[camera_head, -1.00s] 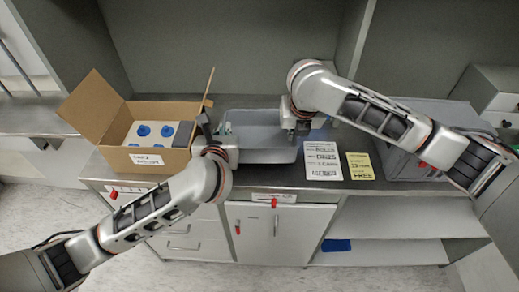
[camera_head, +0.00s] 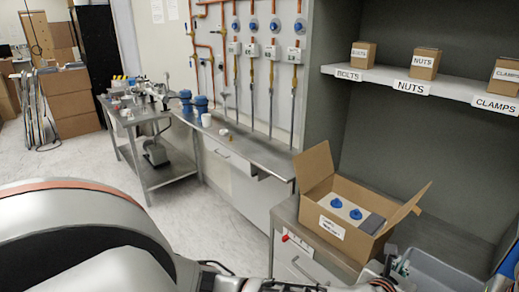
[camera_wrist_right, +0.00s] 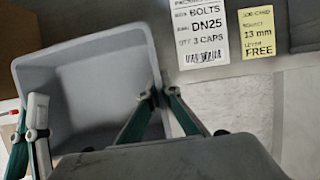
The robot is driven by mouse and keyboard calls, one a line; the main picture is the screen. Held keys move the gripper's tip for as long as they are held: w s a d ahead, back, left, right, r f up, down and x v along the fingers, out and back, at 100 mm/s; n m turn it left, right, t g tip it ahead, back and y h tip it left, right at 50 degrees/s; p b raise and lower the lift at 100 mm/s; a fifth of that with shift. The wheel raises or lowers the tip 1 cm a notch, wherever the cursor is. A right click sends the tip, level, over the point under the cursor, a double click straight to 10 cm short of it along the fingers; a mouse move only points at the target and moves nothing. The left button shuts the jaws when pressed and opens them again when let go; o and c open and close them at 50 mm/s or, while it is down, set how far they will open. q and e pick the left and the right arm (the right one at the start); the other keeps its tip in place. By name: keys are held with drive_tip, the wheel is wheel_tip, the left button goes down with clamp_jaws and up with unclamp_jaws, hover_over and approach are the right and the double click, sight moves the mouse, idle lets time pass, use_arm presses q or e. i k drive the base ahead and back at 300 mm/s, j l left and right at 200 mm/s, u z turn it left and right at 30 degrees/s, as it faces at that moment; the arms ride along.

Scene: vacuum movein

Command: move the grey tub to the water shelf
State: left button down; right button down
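The grey tub (camera_head: 452,277) is cut off at the lower right of the head view, to the right of the open cardboard box. The right wrist view shows it empty (camera_wrist_right: 88,72). My right gripper (camera_wrist_right: 161,92) has its fingers either side of the tub's right wall, close together on it. My left gripper (camera_head: 397,264) is at the tub's opposite wall; its fingers also straddle that wall in the right wrist view (camera_wrist_right: 29,106). I cannot tell whether the tub is lifted. A steel counter (camera_head: 262,155) stands below copper pipes with blue valves; no water label is readable.
The open cardboard box (camera_head: 313,205) with blue-capped parts stands beside the tub. The counter holds blue vessels (camera_head: 186,97) and a white cup (camera_head: 206,120). A cluttered steel table (camera_head: 122,117) is at left. The shelf (camera_head: 430,85) above holds small boxes. Floor between is clear.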

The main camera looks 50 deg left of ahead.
sight(272, 162)
drive_tip(key=k+u, duration=0.15)
drive_tip(key=u, duration=1.95)
drive_tip(key=i+u, duration=0.25)
drive_tip(key=i, duration=2.9)
drive_tip(key=i+z, duration=0.1)
drive_tip(key=z, duration=0.25)
drive_tip(key=i+j+z, duration=0.1)
drive_tip(key=z, duration=0.25)
